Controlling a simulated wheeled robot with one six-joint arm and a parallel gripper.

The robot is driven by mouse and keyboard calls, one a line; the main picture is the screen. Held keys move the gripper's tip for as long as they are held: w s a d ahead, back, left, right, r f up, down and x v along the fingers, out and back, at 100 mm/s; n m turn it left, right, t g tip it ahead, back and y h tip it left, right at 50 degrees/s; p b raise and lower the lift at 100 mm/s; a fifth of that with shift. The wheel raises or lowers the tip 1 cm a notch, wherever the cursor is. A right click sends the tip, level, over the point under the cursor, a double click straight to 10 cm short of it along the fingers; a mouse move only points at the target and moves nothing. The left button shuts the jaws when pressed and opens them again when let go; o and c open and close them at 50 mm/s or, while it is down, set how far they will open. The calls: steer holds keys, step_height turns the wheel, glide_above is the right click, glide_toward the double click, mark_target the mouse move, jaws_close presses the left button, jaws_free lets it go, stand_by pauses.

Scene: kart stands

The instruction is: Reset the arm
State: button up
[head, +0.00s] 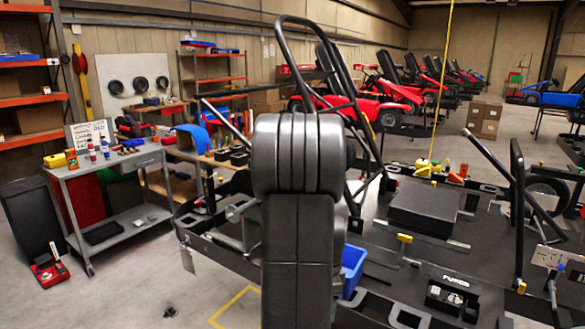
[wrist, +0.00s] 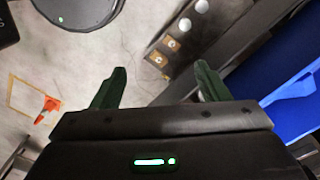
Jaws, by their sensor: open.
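My gripper (wrist: 158,85) shows in the wrist view with its two dark green fingers spread apart. It is open, with nothing between the fingertips. Grey concrete floor lies beyond it, and a blue bin (wrist: 290,112) is at the right, apart from the fingers. In the head view my dark arm stands upright in the middle and hides part of the kart stand; my gripper cannot be made out there.
A black kart stand (head: 375,262) with upright bars fills the middle and right. A blue bin (head: 353,265) sits on it beside my arm. A grey cart (head: 112,160) stands left. Red karts (head: 385,100) are behind. Open floor shows at lower left.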

steer(key=shift+w+a+f+n, duration=0.4)
steer(key=shift+a+f+n, duration=0.15)
steer(key=shift+n, duration=0.45)
steer(key=shift+w+a+f+n, duration=0.4)
steer(key=shift+f+n, duration=0.15)
steer(key=shift+n, duration=0.45)
steer(key=shift+s, duration=0.1)
